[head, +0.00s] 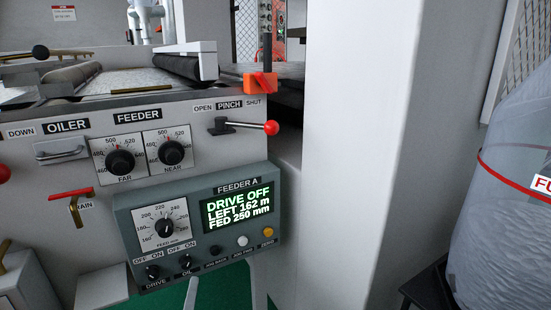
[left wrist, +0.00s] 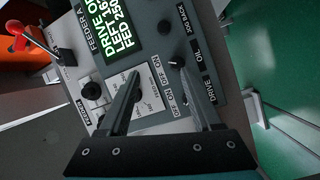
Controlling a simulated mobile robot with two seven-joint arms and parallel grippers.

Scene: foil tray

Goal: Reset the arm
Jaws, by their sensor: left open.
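My left gripper (left wrist: 160,85) is open and empty in the left wrist view. Its two dark fingers stand apart in front of the feeder control box, over the picture of its feed dial and the drive switch. How far the fingertips are from the box, or whether they touch it, I cannot tell. The grey control box (head: 122,222) carries a lit screen (head: 238,208) reading DRIVE OFF, LEFT 162 m, FED 250 mm. I cannot make out either gripper in the head view. My right gripper shows in neither view.
A red-knobbed pinch lever (head: 270,128) sticks out above the box. A red handle (head: 70,193) is at the left. A white pillar (head: 345,150) stands to the right, with a wrapped bulky load (head: 510,210) beyond it. Green floor (left wrist: 290,130) shows beyond the box.

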